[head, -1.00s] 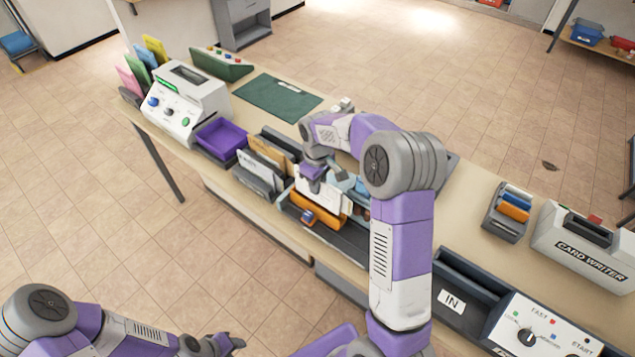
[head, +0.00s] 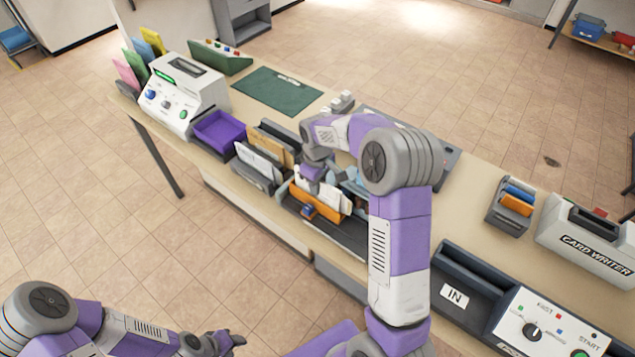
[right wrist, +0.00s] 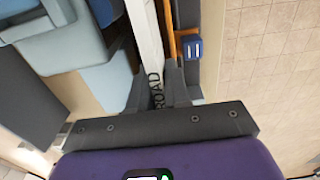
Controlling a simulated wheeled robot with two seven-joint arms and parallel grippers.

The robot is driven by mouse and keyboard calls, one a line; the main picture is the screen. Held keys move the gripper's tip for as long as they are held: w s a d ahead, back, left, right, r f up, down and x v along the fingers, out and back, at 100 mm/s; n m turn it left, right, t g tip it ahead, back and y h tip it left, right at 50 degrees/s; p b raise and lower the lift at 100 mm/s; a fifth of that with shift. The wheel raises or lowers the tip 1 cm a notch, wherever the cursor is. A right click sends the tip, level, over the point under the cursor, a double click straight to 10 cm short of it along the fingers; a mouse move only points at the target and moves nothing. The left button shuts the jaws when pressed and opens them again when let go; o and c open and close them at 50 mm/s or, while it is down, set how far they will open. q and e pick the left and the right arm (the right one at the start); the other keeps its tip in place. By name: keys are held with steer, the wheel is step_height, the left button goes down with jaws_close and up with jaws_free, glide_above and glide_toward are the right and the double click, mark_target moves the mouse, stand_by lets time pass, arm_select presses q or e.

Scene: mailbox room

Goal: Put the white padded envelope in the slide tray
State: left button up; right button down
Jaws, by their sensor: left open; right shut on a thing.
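My right gripper (head: 312,180) is over the row of upright mail at the table's near edge, pointing down. In the right wrist view its fingers (right wrist: 160,92) are shut on a thin white item (right wrist: 146,40), seen edge-on, which looks like the white padded envelope; dark letters "ROAD" show between the fingers. White mail (head: 330,196) shows just behind an orange piece (head: 314,204) with a blue knob. A long dark grey tray (head: 346,238) lies below; I cannot tell whether it is the slide tray. My left gripper (head: 238,341) is open and empty at lower left, away from the table.
A grey rack (head: 252,178) with white and tan mail and a purple tray (head: 222,133) stand left of my right gripper. An "IN" tray (head: 452,296), a control panel (head: 540,330) and a card writer (head: 590,245) stand right. A flat green mat (head: 278,92) lies farther back.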

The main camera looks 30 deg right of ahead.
steer(key=shift+f, duration=0.15)
steer(key=c, duration=1)
jaws_free()
step_height(320, 180, up, 7)
steer(key=p, duration=0.5)
steer(key=shift+p, duration=0.35)
steer(key=shift+s+f, duration=0.1)
